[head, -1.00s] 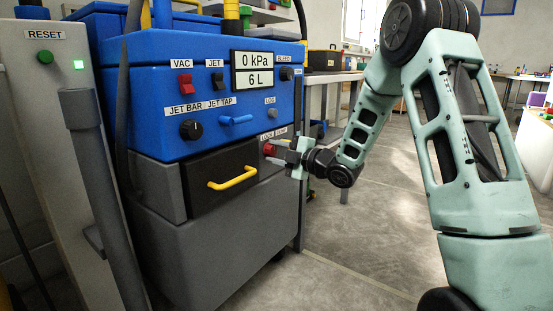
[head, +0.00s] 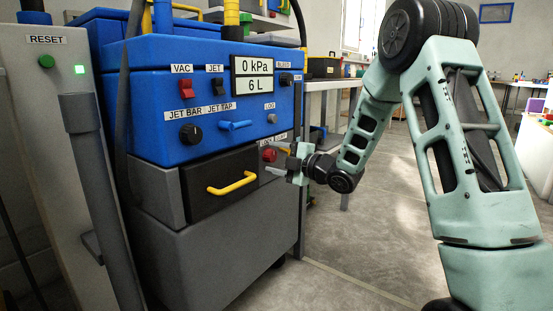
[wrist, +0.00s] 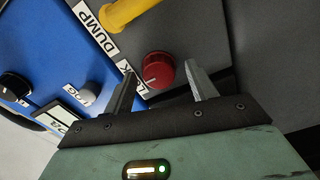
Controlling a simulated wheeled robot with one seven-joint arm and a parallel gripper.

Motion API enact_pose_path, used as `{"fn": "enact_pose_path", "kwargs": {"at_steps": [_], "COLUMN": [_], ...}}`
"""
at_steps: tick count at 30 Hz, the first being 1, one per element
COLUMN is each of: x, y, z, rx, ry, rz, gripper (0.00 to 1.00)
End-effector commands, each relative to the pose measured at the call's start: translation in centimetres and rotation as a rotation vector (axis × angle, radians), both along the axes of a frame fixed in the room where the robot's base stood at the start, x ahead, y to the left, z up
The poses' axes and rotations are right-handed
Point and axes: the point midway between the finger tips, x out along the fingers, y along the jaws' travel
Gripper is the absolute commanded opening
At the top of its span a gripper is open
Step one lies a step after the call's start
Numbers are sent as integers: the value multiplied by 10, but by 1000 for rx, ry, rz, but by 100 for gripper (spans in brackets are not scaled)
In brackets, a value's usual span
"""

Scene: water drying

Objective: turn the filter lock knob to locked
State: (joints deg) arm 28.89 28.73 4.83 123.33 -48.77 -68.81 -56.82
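The round red knob (head: 270,154) sits on the grey panel right of the black drawer, below the blue box. In the wrist view the red knob (wrist: 160,66) shows a short white mark at the lower left of its face. Contact is not visible.
The yellow drawer handle (head: 232,183) sticks out left of the knob. The "DUMP" label (wrist: 95,17) is near the handle in the wrist view. The LOG knob (head: 271,118) and blue tap (head: 236,125) are above. Open floor (head: 370,245) lies to the right.

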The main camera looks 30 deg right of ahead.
Motion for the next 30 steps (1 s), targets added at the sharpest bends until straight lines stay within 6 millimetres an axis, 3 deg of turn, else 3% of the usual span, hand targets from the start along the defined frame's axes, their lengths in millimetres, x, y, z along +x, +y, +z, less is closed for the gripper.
{"fn": "enact_pose_path", "kwargs": {"at_steps": [8, 24, 30], "x": [-13, -126, -153], "y": [-6, -47, -56], "z": [3, 3, 1], "rx": [1, 2, 0], "ry": [1, 3, 2], "rz": [-2, -5, -3], "gripper": [57, 57, 57]}}
